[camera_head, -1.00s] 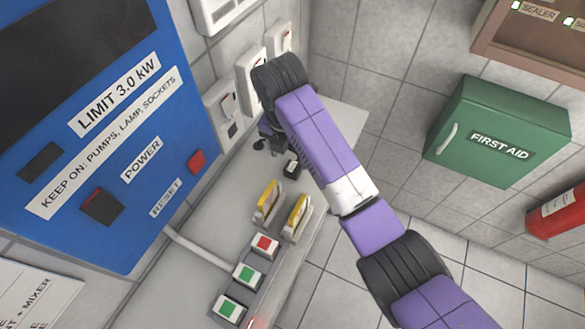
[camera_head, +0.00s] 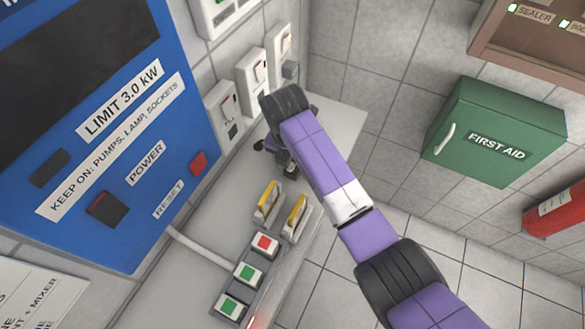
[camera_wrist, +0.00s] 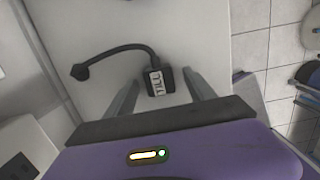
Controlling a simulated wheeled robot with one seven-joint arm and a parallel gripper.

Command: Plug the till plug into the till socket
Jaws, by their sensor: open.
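The till plug (camera_wrist: 159,82) is a dark block with a white "TILL" label, lying on the pale counter in the wrist view. Its black cord curves left to a dark end piece (camera_wrist: 80,72). My gripper (camera_wrist: 161,80) is open, with one finger on each side of the plug in the picture and gaps visible; I cannot tell how far above it is. In the head view my gripper (camera_head: 276,150) is low over the counter beside the wall, and my wrist partly covers the plug area. White wall sockets (camera_head: 224,112) stand behind; I cannot read which is the till socket.
A blue power panel (camera_head: 110,130) is on the left wall. Two yellow-topped items (camera_head: 267,201) and a strip of red and green switches (camera_head: 248,273) lie on the counter (camera_head: 205,265). A green first aid box (camera_head: 497,135) hangs at right.

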